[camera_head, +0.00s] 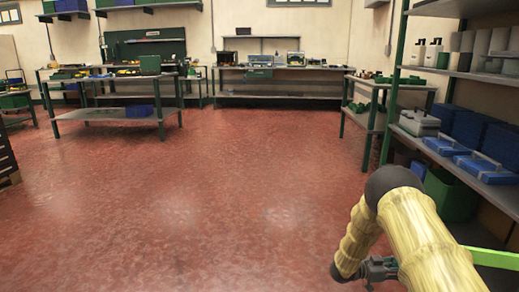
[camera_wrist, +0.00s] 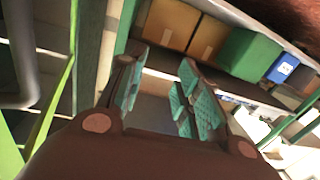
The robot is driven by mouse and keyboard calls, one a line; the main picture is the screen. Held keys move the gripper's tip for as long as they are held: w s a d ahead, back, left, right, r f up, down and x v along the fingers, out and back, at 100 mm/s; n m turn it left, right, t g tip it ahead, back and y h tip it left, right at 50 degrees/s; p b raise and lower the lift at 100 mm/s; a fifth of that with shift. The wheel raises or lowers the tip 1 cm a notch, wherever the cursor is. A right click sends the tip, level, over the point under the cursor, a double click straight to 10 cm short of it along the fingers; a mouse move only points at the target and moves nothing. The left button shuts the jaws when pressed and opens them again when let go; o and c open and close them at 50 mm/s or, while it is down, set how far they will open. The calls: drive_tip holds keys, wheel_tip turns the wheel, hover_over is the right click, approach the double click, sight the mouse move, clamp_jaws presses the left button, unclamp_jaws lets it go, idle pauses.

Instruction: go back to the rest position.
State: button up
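My arm (camera_head: 415,235) shows at the lower right in the head view, bent, with a pale yellow ribbed cover and a dark joint. In the wrist view my gripper (camera_wrist: 163,80) shows two brown fingers with teal ribbed pads, set well apart. Nothing is seen held between them. No oranges are visible in either view.
A shelf rack (camera_head: 440,150) with blue cases and a green bin (camera_head: 452,196) stands at the right, close to my arm. Workbenches (camera_head: 280,95) line the far wall; another table (camera_head: 112,112) stands at left. The red floor (camera_head: 200,190) is clear. Cardboard boxes (camera_wrist: 170,22) show in the wrist view.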

drive_tip(key=s+a+f+n+t+y+p, duration=0.1)
drive_tip(key=s+a+f+n+t+y, duration=0.2)
drive_tip(key=s+a+f+n+y, duration=0.45)
drive_tip(key=s+a+f+n+t+y, duration=0.35)
drive_tip(key=s+a+f, duration=0.25)
drive_tip(key=s+f, duration=0.35)
drive_tip(key=s+a+n+g+y, duration=0.2)
drive_tip(key=s+a, duration=0.3)
drive_tip(key=s, duration=0.6)
drive_tip(key=s+a+n+g+y+p, duration=0.15)
drive_tip(key=s+a, duration=0.25)
drive_tip(key=s, duration=0.6)
drive_tip(key=s+a+n+g+y, duration=0.25)
drive_tip(key=s+a, duration=0.25)
drive_tip(key=s, duration=0.6)
wheel_tip(320, 180, up, 38)
drive_tip(key=p, duration=3.7)
drive_tip(key=shift+s+a+g+y+p, duration=0.2)
drive_tip(key=shift+a+g+y+p, duration=0.1)
drive_tip(key=shift+g+p, duration=0.15)
